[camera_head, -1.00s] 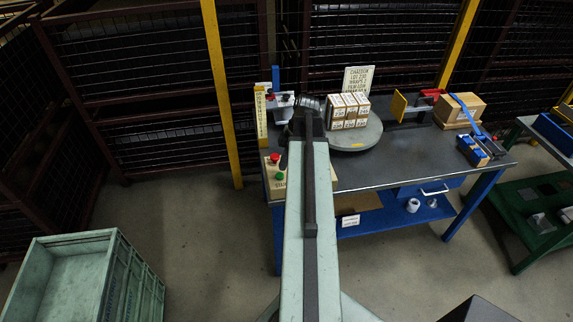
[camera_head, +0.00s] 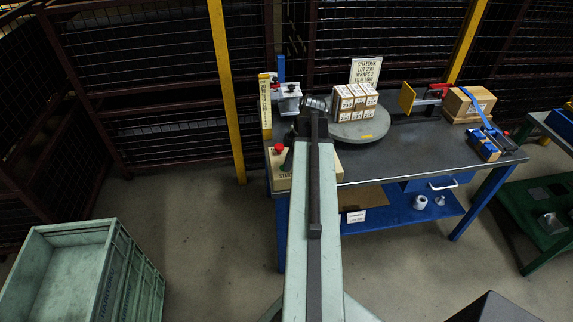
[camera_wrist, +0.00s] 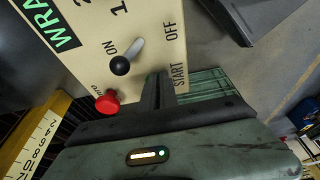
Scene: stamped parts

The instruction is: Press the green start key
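The cream control box (camera_head: 274,183) stands at the left front corner of the workbench. It carries a red button (camera_head: 279,148). In the wrist view the box face (camera_wrist: 100,35) fills the upper left, with a black-knobbed switch (camera_wrist: 121,65) between ON and OFF, the red button (camera_wrist: 108,103) and the printed word START. My gripper (camera_wrist: 160,88) reaches over the box edge beside START, its dark fingers seemingly together with nothing between them. In the head view my arm hides most of the gripper.
On the workbench (camera_head: 400,150) are a grey turntable (camera_head: 370,130) with stacked cartons (camera_head: 354,103), a yellow-plated clamp (camera_head: 407,98) and a strapped box (camera_head: 470,103). A yellow post (camera_head: 227,90) and mesh fence stand behind. A green crate (camera_head: 70,235) is on the floor at left.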

